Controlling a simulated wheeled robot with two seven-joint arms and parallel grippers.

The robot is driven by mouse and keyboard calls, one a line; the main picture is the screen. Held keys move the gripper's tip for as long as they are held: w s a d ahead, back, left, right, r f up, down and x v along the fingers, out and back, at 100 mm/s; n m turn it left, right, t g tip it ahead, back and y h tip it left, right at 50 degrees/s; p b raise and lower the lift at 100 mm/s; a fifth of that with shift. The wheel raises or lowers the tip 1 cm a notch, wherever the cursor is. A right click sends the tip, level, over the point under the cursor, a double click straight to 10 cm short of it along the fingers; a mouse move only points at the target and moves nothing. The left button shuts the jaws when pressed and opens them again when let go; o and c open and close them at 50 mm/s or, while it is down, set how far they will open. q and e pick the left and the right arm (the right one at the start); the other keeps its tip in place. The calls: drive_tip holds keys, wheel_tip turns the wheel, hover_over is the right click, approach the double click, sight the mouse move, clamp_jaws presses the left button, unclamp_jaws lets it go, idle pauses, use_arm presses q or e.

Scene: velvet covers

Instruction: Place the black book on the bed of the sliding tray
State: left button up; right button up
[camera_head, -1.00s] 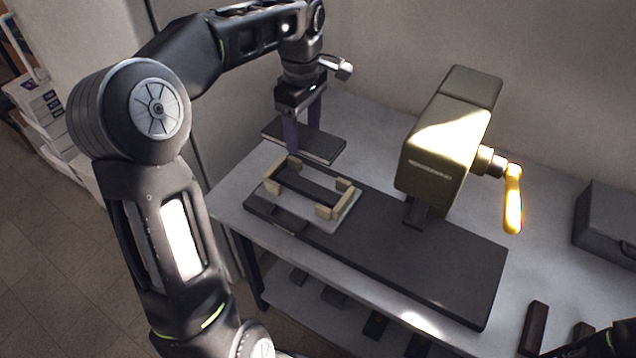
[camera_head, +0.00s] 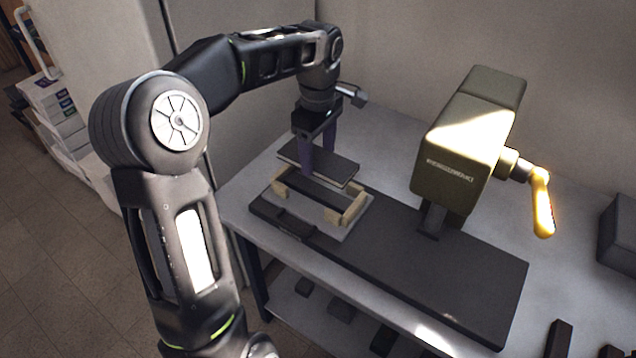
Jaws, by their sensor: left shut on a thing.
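The black book (camera_head: 338,171) is flat and dark with a light page edge. My left gripper (camera_head: 318,168) is shut on it, fingers pointing down, and holds it level. In the picture the book overlaps the back part of the sliding tray. The sliding tray (camera_head: 352,229) is a pale plate with tan corner blocks (camera_head: 347,208) around a dark bed (camera_head: 314,193), at the left end of a long black base. I cannot tell the exact gap between book and tray. My right gripper is not in view.
A dark olive press (camera_head: 462,150) with a yellow crank handle (camera_head: 541,205) stands over the black base (camera_head: 440,270), right of the tray. A grey box (camera_head: 620,235) is at the right edge. Dark blocks lie on the lower shelf. The table behind the press is clear.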

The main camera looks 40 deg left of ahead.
sight(318, 158)
use_arm(q)
wheel_tip(318, 158, down, 4)
drive_tip(key=shift+f, duration=0.1)
drive_tip(key=shift+f, duration=0.1)
drive_tip(key=shift+f+p, duration=0.3)
drive_tip(key=shift+f, duration=1.45)
drive_tip(key=shift+f, duration=0.2)
drive_tip(key=o, duration=1.5)
drive_tip(key=shift+r, duration=0.1)
wheel_tip(318, 158, up, 12)
drive_tip(key=shift+r, duration=0.1)
